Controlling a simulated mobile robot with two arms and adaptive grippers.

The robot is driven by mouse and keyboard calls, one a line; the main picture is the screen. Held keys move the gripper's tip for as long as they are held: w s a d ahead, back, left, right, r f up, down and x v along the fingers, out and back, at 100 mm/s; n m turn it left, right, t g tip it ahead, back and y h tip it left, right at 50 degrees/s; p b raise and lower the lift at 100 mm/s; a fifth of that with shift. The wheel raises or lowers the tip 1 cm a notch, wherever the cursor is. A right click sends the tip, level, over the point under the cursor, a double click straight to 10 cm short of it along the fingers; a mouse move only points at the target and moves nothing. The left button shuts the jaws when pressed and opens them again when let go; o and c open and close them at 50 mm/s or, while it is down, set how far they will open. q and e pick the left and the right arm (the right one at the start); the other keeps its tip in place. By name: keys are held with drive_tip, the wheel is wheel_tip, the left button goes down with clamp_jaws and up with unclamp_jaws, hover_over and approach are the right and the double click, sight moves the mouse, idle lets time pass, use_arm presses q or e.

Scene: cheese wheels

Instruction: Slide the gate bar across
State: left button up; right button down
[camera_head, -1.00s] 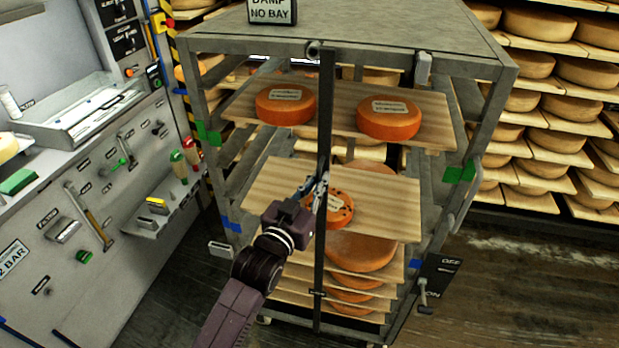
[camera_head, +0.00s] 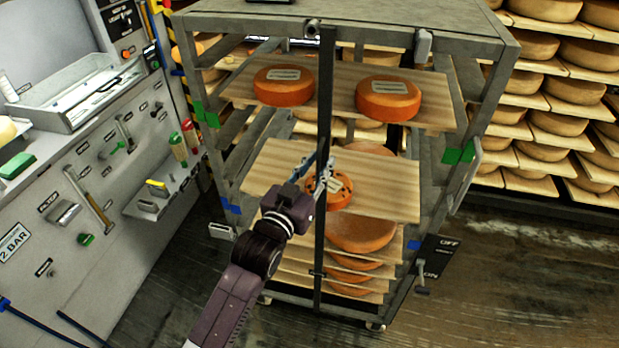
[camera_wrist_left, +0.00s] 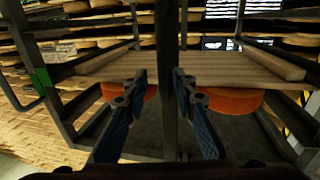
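The gate bar (camera_head: 322,110) is a thin dark upright bar. It stands across the front of the grey cheese rack (camera_head: 250,28), near the middle, below a round fitting on the top edge. My left gripper (camera_head: 325,160) is in front of the rack at mid-height of the bar. In the left wrist view the bar (camera_wrist_left: 168,40) runs between the two blue fingers of this gripper (camera_wrist_left: 161,82). The fingers are apart, one on each side, with a narrow gap showing on the left. Contact on the right cannot be told. My right gripper is not in view.
Orange cheese wheels (camera_head: 284,86) and (camera_head: 388,99) rest on the upper board; another wheel (camera_head: 340,197) lies on the projecting middle board (camera_head: 390,198), behind the gripper. A tool wall (camera_head: 100,190) stands at the left. Floor at the lower right (camera_head: 530,290) is clear.

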use_arm(q)
drive_tip(key=v, duration=1.1)
drive_tip(key=shift+d+r, duration=0.1)
drive_tip(key=shift+d, duration=0.05)
drive_tip(key=s+a+f+n+g+y+b, duration=0.15)
drive_tip(key=a+f, duration=0.25)
drive_tip(key=f, duration=1)
drive_tip(key=s+a+f+g+y+b, duration=0.1)
drive_tip(key=s+a+f+g+y, duration=0.15)
drive_tip(key=f, duration=1.15)
drive_tip(key=s+a+f+n+g+y+b, duration=0.1)
drive_tip(key=s+a+f+g+y, duration=0.2)
drive_tip(key=f, duration=1.1)
drive_tip(key=s+a+f+g, duration=0.2)
drive_tip(key=s+a+f, duration=0.3)
drive_tip(key=s+f, duration=0.4)
drive_tip(key=s+a+f+g+y+b, duration=0.1)
drive_tip(key=s+a+f+g, duration=0.2)
drive_tip(key=s+f, duration=0.6)
drive_tip(key=s+a+f+g+b, duration=0.1)
drive_tip(key=s+a+f, duration=0.6)
drive_tip(key=s, duration=1.3)
wheel_tip(320, 180, down, 3)
drive_tip(key=shift+s+r+n+g+y, duration=0.3)
drive_tip(key=shift+n+g+y, duration=0.15)
drive_tip(key=shift+g, duration=0.45)
